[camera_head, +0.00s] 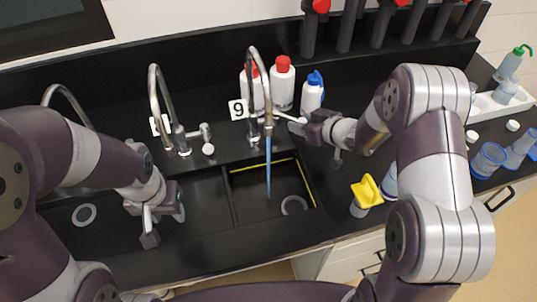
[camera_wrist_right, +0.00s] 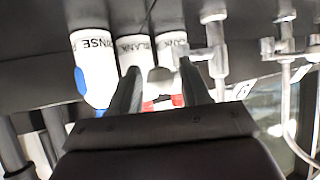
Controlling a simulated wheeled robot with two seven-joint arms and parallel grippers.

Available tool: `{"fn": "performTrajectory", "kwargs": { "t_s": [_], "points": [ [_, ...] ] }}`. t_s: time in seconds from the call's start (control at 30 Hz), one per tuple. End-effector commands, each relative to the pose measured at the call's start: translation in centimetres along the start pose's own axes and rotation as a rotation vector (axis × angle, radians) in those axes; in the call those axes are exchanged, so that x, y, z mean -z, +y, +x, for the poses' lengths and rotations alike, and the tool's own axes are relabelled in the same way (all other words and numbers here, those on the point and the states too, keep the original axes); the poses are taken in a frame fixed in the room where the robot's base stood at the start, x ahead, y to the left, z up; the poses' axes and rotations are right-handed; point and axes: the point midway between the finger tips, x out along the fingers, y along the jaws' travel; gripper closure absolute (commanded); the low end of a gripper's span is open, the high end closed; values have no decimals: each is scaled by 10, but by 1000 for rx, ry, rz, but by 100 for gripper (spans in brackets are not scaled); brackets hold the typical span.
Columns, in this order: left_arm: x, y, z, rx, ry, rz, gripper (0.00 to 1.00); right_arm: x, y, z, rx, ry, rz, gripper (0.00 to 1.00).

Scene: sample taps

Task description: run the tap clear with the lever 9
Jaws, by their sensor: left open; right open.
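The tap marked 9 (camera_head: 254,65) is a tall metal gooseneck over the right basin, and a blue stream (camera_head: 268,165) falls from its spout into that basin. Its label 9 (camera_head: 238,109) stands at its left. Its lever (camera_head: 287,115) sticks out to the right, towards my right gripper (camera_head: 303,127). In the right wrist view the tap body (camera_wrist_right: 215,45) is to the right, and the lever's end (camera_wrist_right: 160,77) shows between the open fingers of my right gripper (camera_wrist_right: 158,72); contact cannot be told. My left gripper (camera_head: 160,222) is open and empty over the left basin.
White bottles with red caps (camera_head: 282,85) and a blue-capped bottle (camera_head: 312,92) stand behind the lever. Another tap (camera_head: 158,100) with a lever is to the left. A yellow-topped bottle (camera_head: 366,192) stands right of the basin.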

Motion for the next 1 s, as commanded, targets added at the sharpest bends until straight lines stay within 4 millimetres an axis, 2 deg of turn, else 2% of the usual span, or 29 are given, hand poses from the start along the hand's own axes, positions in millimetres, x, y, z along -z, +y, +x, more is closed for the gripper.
{"fn": "performTrajectory", "kwargs": {
  "t_s": [0.5, 0.77, 1.0],
  "points": [
    [-2, 0, 14, 0, 0, 0, 57, 0, -65, 1, 2, 1, -1, 53],
    [-1, 0, 7, 0, 0, 0, 57, 1, -58, -2, 0, -1, 0, 53],
    [2, 0, -20, 0, 0, 0, 57, 6, -58, -39, -2, 0, 2, 53]
  ]
}}
